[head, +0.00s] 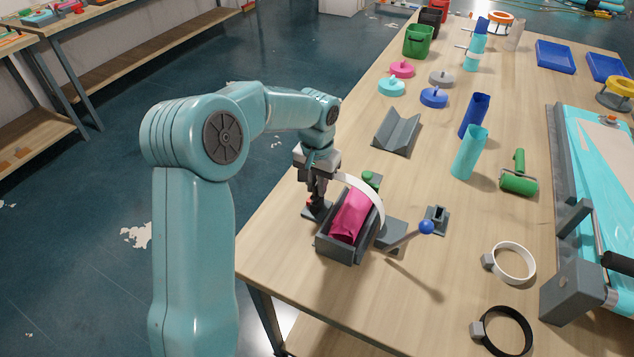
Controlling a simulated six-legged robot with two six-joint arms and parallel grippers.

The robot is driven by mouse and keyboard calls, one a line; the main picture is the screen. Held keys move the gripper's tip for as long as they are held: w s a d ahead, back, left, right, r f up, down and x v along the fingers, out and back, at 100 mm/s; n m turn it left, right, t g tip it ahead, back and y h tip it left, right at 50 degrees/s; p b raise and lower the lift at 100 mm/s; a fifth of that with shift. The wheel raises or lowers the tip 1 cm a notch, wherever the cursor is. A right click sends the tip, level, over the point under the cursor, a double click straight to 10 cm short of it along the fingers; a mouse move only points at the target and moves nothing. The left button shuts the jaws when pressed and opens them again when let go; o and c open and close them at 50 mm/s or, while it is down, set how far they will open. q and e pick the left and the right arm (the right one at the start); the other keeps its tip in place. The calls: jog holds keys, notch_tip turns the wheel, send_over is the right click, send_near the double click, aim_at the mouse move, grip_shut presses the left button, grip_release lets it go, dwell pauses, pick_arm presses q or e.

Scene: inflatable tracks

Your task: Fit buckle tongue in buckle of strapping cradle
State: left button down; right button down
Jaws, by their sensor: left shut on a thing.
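The strapping cradle (336,249) is a dark grey trough near the table's left edge, with a magenta roll (352,214) lying in it. A white strap (369,194) arches over the roll from my left gripper to the cradle's right side. My left gripper (317,194) points down at the cradle's left side and is shut, apparently on the strap's tongue end. The tongue itself is hidden by the fingers. A dark block with a small red spot (311,209), perhaps the buckle, sits just below the fingertips; whether they touch is unclear. My right gripper is out of view.
A lever with a blue ball (426,227) sticks out right of the cradle. A grey V-block (397,131), a green roller (519,180), a white ring clamp (512,263) and a black one (503,330) lie around. Bare table lies in front of the cradle.

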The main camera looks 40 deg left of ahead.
pick_arm(q)
jog(key=shift+f+b, duration=0.75)
jog(key=shift+f, duration=0.25)
dwell(0.3)
jog(key=c, duration=1)
grip_release()
jog(key=shift+r+p, duration=2.8)
jog(key=shift+r, duration=0.75)
jog(key=shift+s, duration=0.1)
